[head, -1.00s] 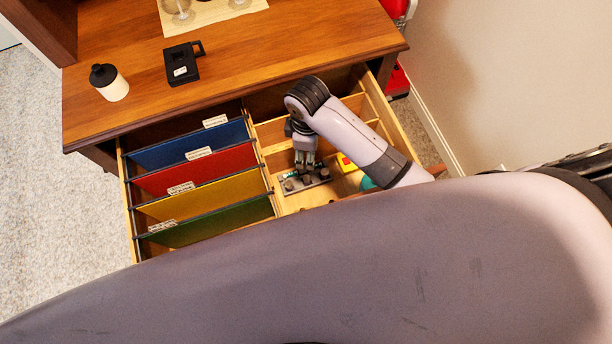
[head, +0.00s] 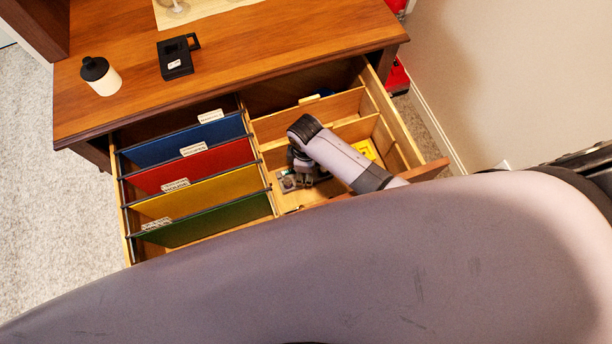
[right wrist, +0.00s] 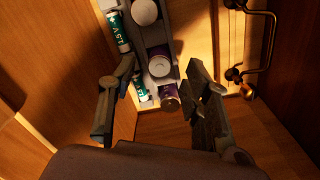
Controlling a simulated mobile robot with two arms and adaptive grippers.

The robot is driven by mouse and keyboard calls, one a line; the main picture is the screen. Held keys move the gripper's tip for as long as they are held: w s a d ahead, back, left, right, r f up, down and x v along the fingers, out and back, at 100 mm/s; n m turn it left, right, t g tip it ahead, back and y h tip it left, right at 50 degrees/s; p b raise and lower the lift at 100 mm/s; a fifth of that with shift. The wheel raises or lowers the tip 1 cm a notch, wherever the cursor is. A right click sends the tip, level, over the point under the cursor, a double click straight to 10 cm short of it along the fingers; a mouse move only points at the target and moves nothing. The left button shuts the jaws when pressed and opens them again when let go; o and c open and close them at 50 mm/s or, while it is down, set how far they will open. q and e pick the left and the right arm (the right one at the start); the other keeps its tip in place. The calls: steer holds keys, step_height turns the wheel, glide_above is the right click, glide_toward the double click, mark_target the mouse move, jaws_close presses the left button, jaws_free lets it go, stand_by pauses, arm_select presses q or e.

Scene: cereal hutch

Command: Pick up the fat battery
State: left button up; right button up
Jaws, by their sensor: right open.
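A grey battery holder (head: 288,182) lies in the right part of the open drawer, mostly hidden by my right gripper (head: 304,178). In the right wrist view the holder holds fat purple batteries with pale round ends, one of them a fat battery (right wrist: 160,62), and slimmer green batteries (right wrist: 117,30) marked 1.5 V. My right gripper (right wrist: 158,85) is open, its fingers on either side of the lower purple battery ends and apart from them. I cannot tell how far above them it is. My left gripper is not in view.
The drawer's left part holds blue, red, yellow and green hanging folders (head: 200,170). Wooden dividers (head: 310,112) split the right part. A yellow item (head: 364,149) lies behind my arm. A white bottle (head: 101,76) and a black device (head: 176,58) stand on the desk.

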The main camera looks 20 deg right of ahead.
step_height(320, 180, down, 2)
jaws_close()
stand_by(0.6)
